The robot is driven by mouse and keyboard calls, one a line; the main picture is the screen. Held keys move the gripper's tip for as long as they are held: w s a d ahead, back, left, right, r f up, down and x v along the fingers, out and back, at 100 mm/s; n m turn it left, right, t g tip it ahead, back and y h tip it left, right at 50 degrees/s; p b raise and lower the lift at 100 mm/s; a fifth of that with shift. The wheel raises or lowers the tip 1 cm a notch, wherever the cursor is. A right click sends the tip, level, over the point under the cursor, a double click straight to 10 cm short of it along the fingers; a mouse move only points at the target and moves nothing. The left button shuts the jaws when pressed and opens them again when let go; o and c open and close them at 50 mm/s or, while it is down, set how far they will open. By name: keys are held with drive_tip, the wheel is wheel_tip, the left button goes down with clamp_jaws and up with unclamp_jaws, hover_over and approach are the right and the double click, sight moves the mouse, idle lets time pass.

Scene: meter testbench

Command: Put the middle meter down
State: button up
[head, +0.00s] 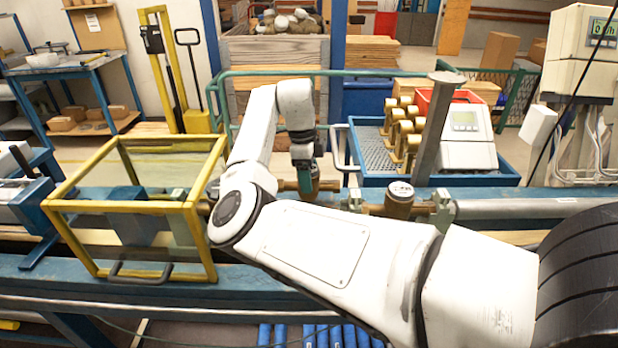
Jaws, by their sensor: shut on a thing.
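My gripper (305,178) points down over the blue bench, at the line of pipe fittings. It is shut on a brass meter, the middle meter (327,186), whose body shows on both sides of the fingers. The meter's top is hidden by the gripper. It sits level with the pipe line, but I cannot tell if it rests on the bench. A second brass meter (400,199) with a grey round dial sits to the right, apart from my gripper. My forearm hides part of the bench in front.
A yellow-framed clear guard box (130,206) stands close on the left. A blue tray (367,176) behind holds several brass meters and a grey display unit (465,137). A grey post (437,128) stands right of my gripper. A steel pipe (530,208) runs along the right.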

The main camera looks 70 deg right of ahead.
drive_tip(key=shift+f, duration=0.5)
drive_tip(key=shift+f, duration=0.1)
drive_tip(key=o, duration=1.7)
drive_tip(key=shift+f, duration=0.1)
drive_tip(key=shift+c, duration=0.2)
drive_tip(key=r, duration=0.4)
drive_tip(key=w+r+b, duration=0.1)
drive_tip(key=r, duration=0.7)
drive_tip(key=shift+w+a+r, duration=0.1)
drive_tip(key=shift+w+a, duration=0.05)
drive_tip(key=shift+w, duration=0.05)
